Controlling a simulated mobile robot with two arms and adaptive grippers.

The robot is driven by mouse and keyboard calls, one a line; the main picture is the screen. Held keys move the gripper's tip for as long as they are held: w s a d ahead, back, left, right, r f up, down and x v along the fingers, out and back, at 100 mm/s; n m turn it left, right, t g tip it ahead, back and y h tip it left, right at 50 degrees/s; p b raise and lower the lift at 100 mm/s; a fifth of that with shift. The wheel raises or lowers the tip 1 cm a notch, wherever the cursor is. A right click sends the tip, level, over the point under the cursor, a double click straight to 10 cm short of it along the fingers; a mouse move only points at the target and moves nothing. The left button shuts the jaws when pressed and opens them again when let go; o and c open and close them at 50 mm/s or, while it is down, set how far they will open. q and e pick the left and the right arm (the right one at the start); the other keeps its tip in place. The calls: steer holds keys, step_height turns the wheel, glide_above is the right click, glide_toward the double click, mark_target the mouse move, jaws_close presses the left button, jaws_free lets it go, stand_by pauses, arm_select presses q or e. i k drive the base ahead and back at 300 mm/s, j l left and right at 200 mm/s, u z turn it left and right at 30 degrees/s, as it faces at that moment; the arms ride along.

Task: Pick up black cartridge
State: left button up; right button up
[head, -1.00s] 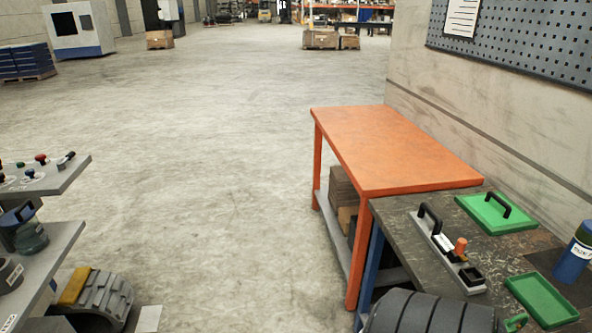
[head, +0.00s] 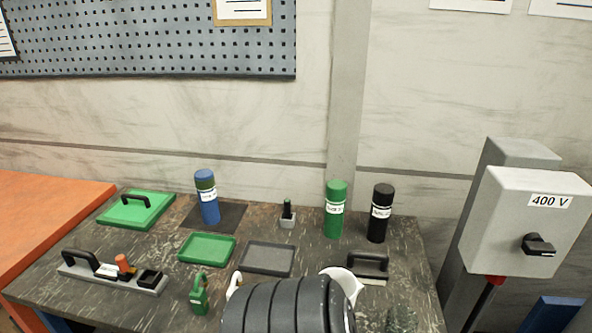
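The black cartridge (head: 380,213) is an upright black cylinder with a white label. It stands at the back right of the dark, scuffed workbench top (head: 150,240), just right of an upright green cartridge (head: 335,210). A blue cartridge (head: 207,197) stands upright farther left on a dark mat. Neither of my grippers can be made out in the head view, and nothing is touching the black cartridge.
A green tray (head: 207,249), a dark grey tray (head: 266,258) and a black-handled item (head: 368,266) lie in front of the cartridges. A dark ribbed shape hides the bench's front middle. A grey 400 V box (head: 515,218) stands at the right.

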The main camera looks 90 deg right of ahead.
mark_target(382, 200)
steer(key=z, duration=4.4)
